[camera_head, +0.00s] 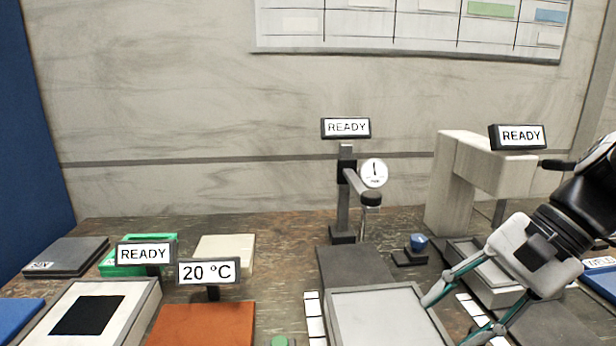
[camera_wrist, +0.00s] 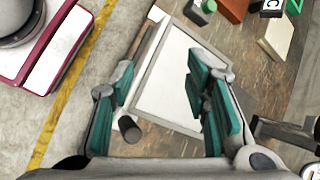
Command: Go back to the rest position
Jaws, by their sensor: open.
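My gripper (camera_head: 447,322) is at the lower right in the head view, its two fingers spread with nothing between them. It hangs over the right edge of a light grey tray (camera_head: 385,318) at the front of the bench. In the wrist view my gripper (camera_wrist: 155,95) shows its teal finger pads wide apart, with the tray (camera_wrist: 180,80) beyond them. A short dark cylinder (camera_wrist: 130,130) shows near the left finger; I cannot tell what it belongs to.
A gauge stand (camera_head: 344,200) with a dial is behind the tray. A beige arch-shaped machine (camera_head: 480,175) stands at the right, close to my arm. A blue-topped knob (camera_head: 417,243) sits between them. An orange plate (camera_head: 203,323) and a white-framed plate (camera_head: 95,312) lie left.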

